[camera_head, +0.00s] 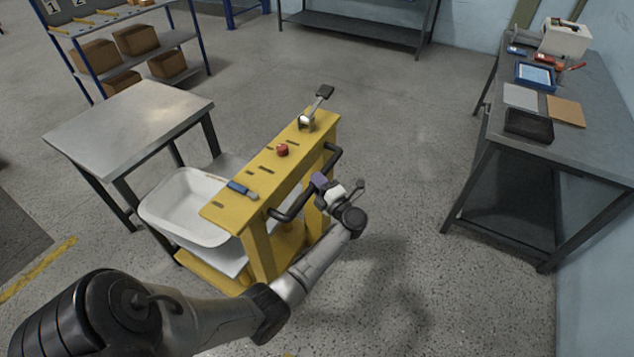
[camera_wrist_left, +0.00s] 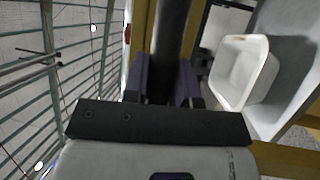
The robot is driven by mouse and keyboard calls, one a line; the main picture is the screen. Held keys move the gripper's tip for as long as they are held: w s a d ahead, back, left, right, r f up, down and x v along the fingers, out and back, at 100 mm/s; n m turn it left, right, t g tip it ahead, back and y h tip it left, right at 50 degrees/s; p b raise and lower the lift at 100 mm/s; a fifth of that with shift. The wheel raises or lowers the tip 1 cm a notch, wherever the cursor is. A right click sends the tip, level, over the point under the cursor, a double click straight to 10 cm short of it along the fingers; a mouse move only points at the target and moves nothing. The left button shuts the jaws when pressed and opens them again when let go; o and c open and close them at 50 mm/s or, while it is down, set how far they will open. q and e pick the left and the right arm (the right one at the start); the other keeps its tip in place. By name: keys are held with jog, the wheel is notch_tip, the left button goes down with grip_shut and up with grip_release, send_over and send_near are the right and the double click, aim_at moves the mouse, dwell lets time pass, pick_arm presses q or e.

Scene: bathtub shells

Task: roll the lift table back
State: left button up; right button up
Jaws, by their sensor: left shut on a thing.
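The yellow lift table (camera_head: 262,168) stands in the middle of the head view. A black handle bar (camera_head: 291,212) runs along its right side. My left gripper (camera_head: 318,181) is shut on that handle bar. In the left wrist view, the purple fingers of my left gripper (camera_wrist_left: 165,80) sit either side of the dark handle bar (camera_wrist_left: 172,28). A white tub shell (camera_head: 172,208) rests low on the lift table's far side; it also shows in the left wrist view (camera_wrist_left: 232,72). My right gripper is in neither view.
A metal-topped table (camera_head: 130,118) stands close at the lift table's left. A dark workbench (camera_head: 560,143) with tablets and boxes stands at the right wall. Shelving with cartons (camera_head: 136,40) is at the back left. The floor (camera_head: 410,150) between lift table and workbench is clear.

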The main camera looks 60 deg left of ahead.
pick_arm(q)
grip_shut()
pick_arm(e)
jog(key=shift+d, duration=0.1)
